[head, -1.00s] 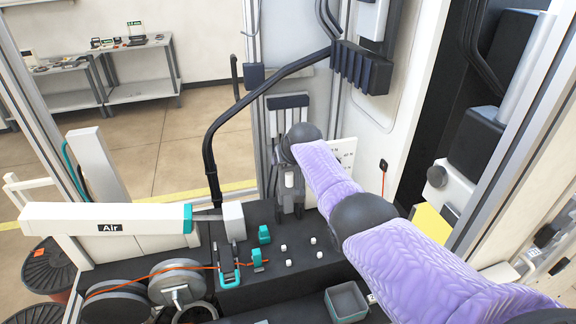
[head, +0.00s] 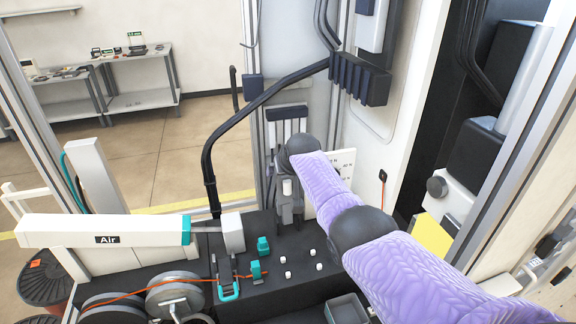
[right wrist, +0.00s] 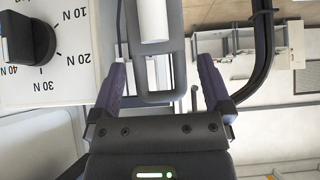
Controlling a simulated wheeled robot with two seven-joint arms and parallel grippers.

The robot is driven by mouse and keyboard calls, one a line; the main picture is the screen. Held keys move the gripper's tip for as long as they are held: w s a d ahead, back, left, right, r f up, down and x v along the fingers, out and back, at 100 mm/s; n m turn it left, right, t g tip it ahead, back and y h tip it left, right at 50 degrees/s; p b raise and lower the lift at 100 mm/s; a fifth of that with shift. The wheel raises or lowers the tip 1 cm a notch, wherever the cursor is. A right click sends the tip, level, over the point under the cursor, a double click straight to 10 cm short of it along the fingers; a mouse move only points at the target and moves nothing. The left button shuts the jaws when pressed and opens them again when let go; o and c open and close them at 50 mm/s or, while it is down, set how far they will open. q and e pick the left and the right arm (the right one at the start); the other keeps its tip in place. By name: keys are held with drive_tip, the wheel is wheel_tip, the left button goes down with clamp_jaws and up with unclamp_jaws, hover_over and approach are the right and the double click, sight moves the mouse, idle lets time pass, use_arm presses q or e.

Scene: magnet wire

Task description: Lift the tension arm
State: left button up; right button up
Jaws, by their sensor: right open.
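I take the tension arm to be the grey frame with a white roller (right wrist: 155,22) in the right wrist view. A black dial (right wrist: 28,38) on a white plate marked in N is beside it. My right gripper (right wrist: 162,85) is open, with its two dark fingers apart on either side of the frame's lower end. I cannot tell whether they touch it. In the head view my purple right arm reaches in from the right to the grey fixture (head: 290,208) at the back of the black bench; its fingertips are not clear there. My left gripper is out of view.
A white arm labelled "Air" (head: 60,231) spans the left of the bench. Orange wire (head: 205,281) runs from spools (head: 174,290) past teal clips (head: 263,246). Small white pegs (head: 302,252) and a grey bin (head: 346,308) are close to my arm. A black hose bends above.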

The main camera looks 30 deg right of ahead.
drive_tip(key=shift+p+v, duration=1.05)
drive_tip(key=shift+v, duration=0.15)
drive_tip(key=p+v, duration=0.1)
drive_tip(key=v, duration=0.6)
drive_tip(key=shift+s, duration=0.1)
